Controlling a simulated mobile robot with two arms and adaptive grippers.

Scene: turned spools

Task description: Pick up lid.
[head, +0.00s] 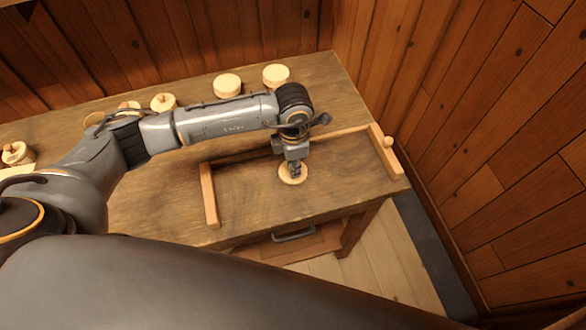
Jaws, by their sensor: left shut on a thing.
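A small round pale wooden lid (288,177) is on or just above the table top, inside a three-sided wooden rail; I cannot tell whether it touches the table. My left gripper (296,169) points down over it from above and is shut on its middle, covering part of it. The part between the fingers is too small to make out. My right gripper does not show.
The table (150,205) has a wooden rail (209,195) around the lid's area, open at the front. Two round wooden pieces (228,85) (275,75) stand at the back, with several more (163,102) at the left. Plank walls (480,120) close the back and right.

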